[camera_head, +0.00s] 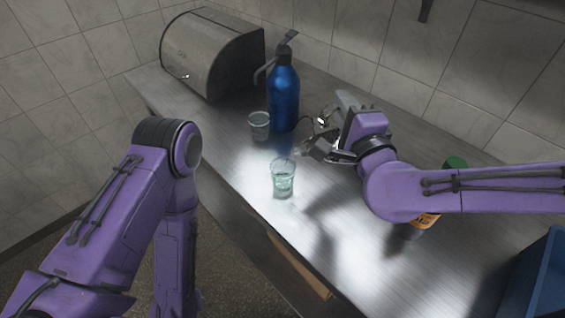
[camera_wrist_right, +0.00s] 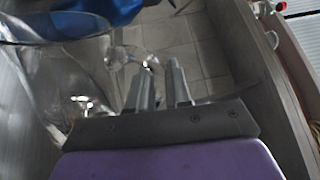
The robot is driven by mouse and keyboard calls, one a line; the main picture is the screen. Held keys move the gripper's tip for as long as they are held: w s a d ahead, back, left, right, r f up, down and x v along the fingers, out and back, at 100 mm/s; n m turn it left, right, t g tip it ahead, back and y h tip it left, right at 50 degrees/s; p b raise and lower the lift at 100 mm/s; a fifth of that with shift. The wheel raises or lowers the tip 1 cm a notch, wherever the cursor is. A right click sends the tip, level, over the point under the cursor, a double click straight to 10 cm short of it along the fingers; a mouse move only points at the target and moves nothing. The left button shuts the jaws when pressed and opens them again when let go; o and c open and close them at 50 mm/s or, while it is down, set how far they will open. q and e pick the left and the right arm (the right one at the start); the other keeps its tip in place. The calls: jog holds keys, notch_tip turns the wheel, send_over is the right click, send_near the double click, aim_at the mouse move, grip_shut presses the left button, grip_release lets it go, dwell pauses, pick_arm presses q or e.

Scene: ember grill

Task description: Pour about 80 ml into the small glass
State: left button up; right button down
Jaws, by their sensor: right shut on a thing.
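My right gripper (camera_head: 335,138) is above the counter, right of the blue siphon. In the right wrist view its fingers (camera_wrist_right: 160,85) are shut on the handle of a clear glass vessel (camera_wrist_right: 85,58), which looks like a jug. In the head view this vessel is hard to make out, and its contents and tilt cannot be told. A clear glass with a pale green tint (camera_head: 283,179) stands upright at the front, left of and below the gripper. Another clear glass (camera_head: 260,126) stands further back by the siphon. My left gripper is out of view.
A blue siphon bottle (camera_head: 284,97) stands behind the glasses; its blue body fills the top of the right wrist view (camera_wrist_right: 85,15). A metal bread bin (camera_head: 210,55) is at the back left. A green-capped bottle (camera_head: 425,220) is partly behind my right arm. A blue crate (camera_head: 540,285) is at right.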

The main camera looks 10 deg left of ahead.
jog(key=shift+s+a+r, duration=0.1)
jog(key=shift+a+r, duration=0.15)
jog(key=shift+r, duration=0.15)
dwell(0.9)
jog(key=f+b, duration=0.1)
jog(key=d+f+m+b, duration=0.2)
jog(key=shift+w+f, duration=0.15)
jog(key=shift+w, duration=0.25)
jog(key=shift+w+d+r+m, duration=0.2)
jog(key=shift+w+d+m, duration=0.25)
jog(key=shift+m, duration=0.25)
jog(key=shift+d+m, duration=0.15)
jog(key=shift+m, duration=0.25)
jog(key=shift+r+m, duration=0.2)
jog(key=shift+m, duration=0.1)
jog(key=shift+d, duration=0.1)
